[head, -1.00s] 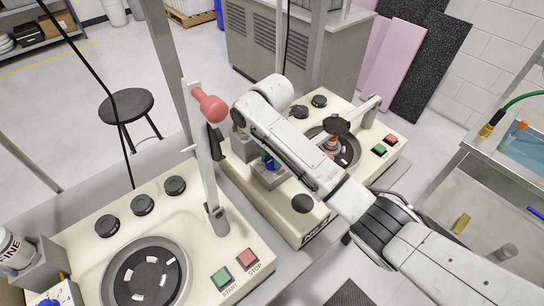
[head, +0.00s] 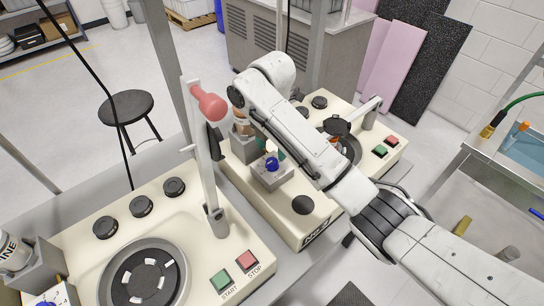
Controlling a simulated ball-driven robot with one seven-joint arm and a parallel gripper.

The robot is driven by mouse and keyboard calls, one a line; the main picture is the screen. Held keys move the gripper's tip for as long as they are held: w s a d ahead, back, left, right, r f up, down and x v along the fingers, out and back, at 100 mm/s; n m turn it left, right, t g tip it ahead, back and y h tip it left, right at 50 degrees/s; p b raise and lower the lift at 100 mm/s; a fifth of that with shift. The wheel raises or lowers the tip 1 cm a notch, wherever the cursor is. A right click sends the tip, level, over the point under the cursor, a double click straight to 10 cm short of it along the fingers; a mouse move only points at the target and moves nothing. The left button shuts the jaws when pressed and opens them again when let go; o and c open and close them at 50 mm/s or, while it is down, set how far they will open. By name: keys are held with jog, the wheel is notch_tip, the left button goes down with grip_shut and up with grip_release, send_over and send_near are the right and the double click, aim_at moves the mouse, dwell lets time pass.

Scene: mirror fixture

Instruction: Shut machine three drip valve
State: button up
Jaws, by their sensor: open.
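A blue valve knob (head: 272,163) stands on a grey block on the middle cream machine (head: 315,215), just left of my forearm. A small teal part beside the knob is half hidden by the forearm. A bottle with a brown or orange label (head: 241,125) sits in a grey holder behind the knob, partly covered by my arm. The number on this machine's front plate is too slanted to read. Whether the valve is open or shut cannot be told. My wrist bends down at the top of the forearm, and my gripper is hidden behind it.
A nearer cream machine (head: 95,225) at lower left has a round dark plate, black knobs, START and STOP buttons and an upright lever with a red handle (head: 210,104). A metal post rises between the machines. A sink bench (head: 500,190) stands at right.

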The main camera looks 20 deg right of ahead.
aim_at(272, 161)
notch_tip(272, 161, up, 6)
jog(key=p, duration=0.3)
jog(key=shift+f, duration=0.1)
jog(key=s+a+f+m+t+y, duration=0.3)
jog(key=s+a+f+m, duration=0.45)
jog(key=s+m, duration=0.35)
jog(key=s+d+f+m+t+h, duration=0.2)
jog(key=s+d+f+m+h, duration=0.1)
jog(key=s+d+m, duration=1.3)
jog(key=s+f+n+g+b, duration=0.1)
jog(key=s+f+g+b, duration=0.3)
jog(key=s+f, duration=0.7)
jog(key=shift+s+a+f+n+b, duration=0.15)
jog(key=shift+s+f+n+b, duration=0.25)
jog(key=shift+s+b, duration=0.15)
